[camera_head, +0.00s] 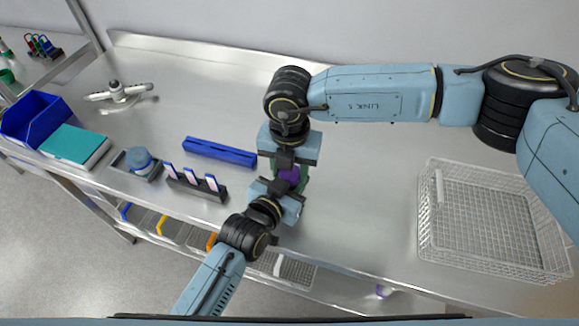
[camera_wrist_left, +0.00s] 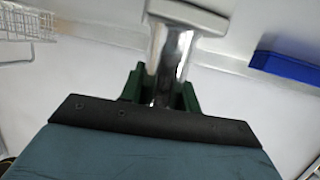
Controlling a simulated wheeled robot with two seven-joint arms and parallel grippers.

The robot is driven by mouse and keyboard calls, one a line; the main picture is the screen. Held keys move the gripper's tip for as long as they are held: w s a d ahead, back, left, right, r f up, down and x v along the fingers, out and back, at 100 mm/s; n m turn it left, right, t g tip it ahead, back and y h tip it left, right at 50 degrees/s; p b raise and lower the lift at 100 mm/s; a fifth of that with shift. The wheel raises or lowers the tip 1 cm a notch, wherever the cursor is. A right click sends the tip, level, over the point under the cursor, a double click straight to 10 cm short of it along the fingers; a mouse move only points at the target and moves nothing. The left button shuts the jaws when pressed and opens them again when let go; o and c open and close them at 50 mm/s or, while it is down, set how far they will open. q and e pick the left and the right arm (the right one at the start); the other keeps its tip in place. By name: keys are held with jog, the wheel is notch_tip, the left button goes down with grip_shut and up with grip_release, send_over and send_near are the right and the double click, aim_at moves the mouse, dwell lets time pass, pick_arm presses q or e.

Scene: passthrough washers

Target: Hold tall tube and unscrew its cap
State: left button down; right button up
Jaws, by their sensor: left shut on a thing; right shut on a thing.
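The tall tube (camera_wrist_left: 170,65) shows in the left wrist view as a shiny metallic shaft between the green fingers of my left gripper (camera_wrist_left: 160,92), which is shut on it. A wider grey part (camera_wrist_left: 188,14) sits at its upper end; I cannot tell whether this is the cap. In the head view my right gripper (camera_head: 289,167) meets my left gripper (camera_head: 287,186) above the table's front part. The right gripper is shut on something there. A purple part (camera_head: 290,176) shows between them. The grippers hide most of the tube and cap.
A blue bar-shaped holder (camera_head: 220,152), a dark rack with several upright strips (camera_head: 197,188) and a tray with a blue-grey round item (camera_head: 140,160) lie left. A teal box (camera_head: 75,146) and blue bin (camera_head: 35,116) stand farther left. A wire basket (camera_head: 428,215) is right. The back middle is clear.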

jog(key=shift+n, duration=0.6)
jog(key=o, duration=1.1)
jog(key=shift+r, duration=0.1)
notch_tip(320, 180, up, 4)
jog(key=shift+r, duration=0.15)
jog(key=shift+c, duration=0.5)
jog(key=shift+a+r+m, duration=0.1)
jog(key=shift+r+m, duration=0.55)
jog(key=shift+m, duration=0.55)
jog(key=r+m, duration=0.1)
jog(key=m, duration=0.1)
jog(key=r+m, duration=0.1)
jog(key=m, duration=0.1)
jog(key=shift+f, duration=3.95)
jog(key=shift+c, duration=0.2)
